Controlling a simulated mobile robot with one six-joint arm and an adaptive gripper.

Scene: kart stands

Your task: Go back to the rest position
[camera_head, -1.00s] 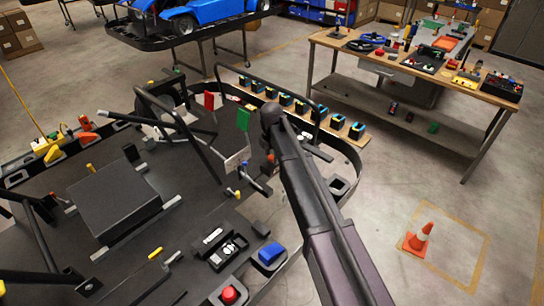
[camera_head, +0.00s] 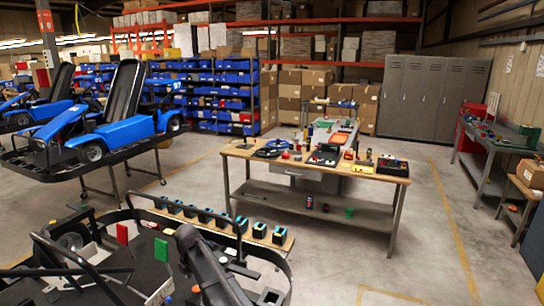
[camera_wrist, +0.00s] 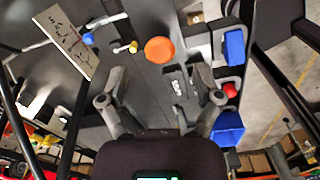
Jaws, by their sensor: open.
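My gripper (camera_wrist: 160,88) is open in the wrist view, with its two grey fingers spread and nothing held between them. It is above a dark kart stand surface. An orange round cap (camera_wrist: 159,49) lies past the fingertips. A red button (camera_wrist: 229,90) and blue parts (camera_wrist: 234,46) are to the right of the fingers. In the head view my dark arm (camera_head: 205,268) shows low in the picture over the near kart stand (camera_head: 270,262); the fingers cannot be made out there.
A wooden workbench (camera_head: 232,152) with tools stands ahead right. Another kart stand (camera_head: 40,176) carries a blue kart (camera_head: 125,130) at left. Lockers (camera_head: 430,95), blue bins (camera_head: 215,90) and cartons line the back. A side bench (camera_head: 487,160) is at far right. Floor between the benches is clear.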

